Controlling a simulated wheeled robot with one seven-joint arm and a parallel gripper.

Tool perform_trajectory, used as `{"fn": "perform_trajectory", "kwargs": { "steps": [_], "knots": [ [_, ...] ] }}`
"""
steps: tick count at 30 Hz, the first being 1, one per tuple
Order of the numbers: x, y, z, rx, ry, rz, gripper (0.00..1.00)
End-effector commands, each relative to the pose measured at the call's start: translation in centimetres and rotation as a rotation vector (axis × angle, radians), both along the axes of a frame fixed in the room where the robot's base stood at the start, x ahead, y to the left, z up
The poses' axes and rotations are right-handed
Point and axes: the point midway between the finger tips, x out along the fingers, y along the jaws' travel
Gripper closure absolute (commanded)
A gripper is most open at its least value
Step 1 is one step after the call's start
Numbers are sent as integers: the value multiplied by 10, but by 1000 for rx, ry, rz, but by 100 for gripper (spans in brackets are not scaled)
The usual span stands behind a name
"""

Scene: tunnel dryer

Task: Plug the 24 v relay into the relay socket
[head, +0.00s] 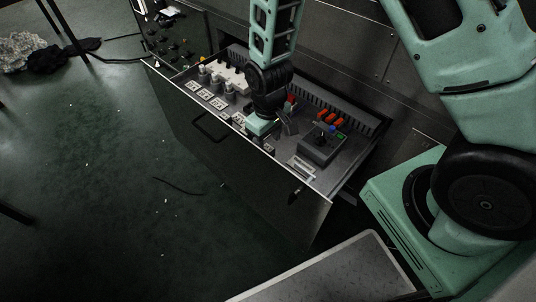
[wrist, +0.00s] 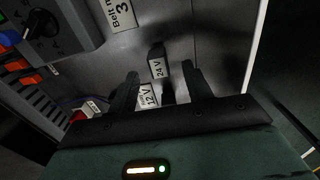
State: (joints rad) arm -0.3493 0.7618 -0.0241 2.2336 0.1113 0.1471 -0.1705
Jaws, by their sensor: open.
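The 24 V relay (wrist: 157,67), a small dark block with a white "24 V" label, shows in the wrist view between the fingertips of my gripper (wrist: 160,74). The fingers are spread, with a gap visible on each side of it. A similar block labelled 12 V (wrist: 149,95) is nearer the palm, also between the fingers. In the head view my gripper (head: 288,127) is low over the middle of the open drawer and hides the relays. I cannot tell which fitting is the relay socket.
The pulled-out drawer (head: 222,150) holds a dark control box with a knob (head: 322,146), orange parts (head: 330,118), and several white-labelled fittings (head: 205,95) at left. A grey-topped surface (head: 335,275) stands in front.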

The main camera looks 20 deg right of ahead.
Motion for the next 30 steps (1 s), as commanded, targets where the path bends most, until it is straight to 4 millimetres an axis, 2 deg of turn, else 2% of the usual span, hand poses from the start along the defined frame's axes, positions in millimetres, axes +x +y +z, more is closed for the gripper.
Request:
{"fn": "perform_trajectory", "kwargs": {
  "steps": [5, 15, 22, 23, 27, 28, 30],
  "knots": [
    [0, -1, -10, 0, 1, 0, 50],
    [-1, -3, -54, 0, 1, 1, 50],
    [0, -3, -55, 0, 0, 1, 50],
    [0, -3, -55, 0, 0, 1, 56],
    [0, -3, -54, 0, 0, 1, 94],
    [0, -3, -54, 0, 0, 1, 98],
    [0, -3, -54, 0, 0, 1, 98]
  ]
}}
